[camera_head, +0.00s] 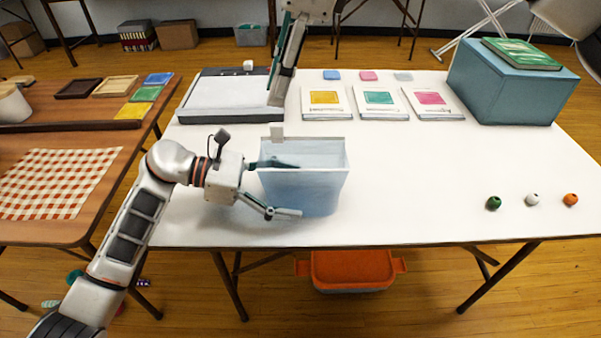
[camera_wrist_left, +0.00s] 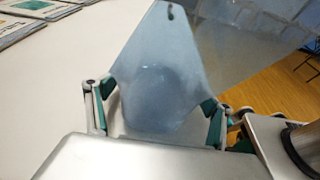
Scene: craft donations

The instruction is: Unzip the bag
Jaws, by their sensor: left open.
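The bag (camera_head: 330,190) is a translucent pale blue pouch standing upright on the white table, with a pale rim around its top. A small grey tab (camera_head: 277,131) stands at the back left of the rim; I cannot tell whether it is the zip pull. My left gripper (camera_head: 299,189) is open at the bag's left side, one finger near its top, the other low in front. In the left wrist view the bag (camera_wrist_left: 160,55) lies between the spread fingers (camera_wrist_left: 158,95). My right gripper (camera_head: 275,100) points down behind the bag, apart from it; its jaw opening is unclear.
A grey-and-white flat board (camera_head: 225,98) lies behind left. Several framed cards (camera_head: 378,101) lie behind the bag. A teal box (camera_head: 505,90) with a green book stands back right. Several beads (camera_head: 532,200) lie front right. The table's right middle is clear.

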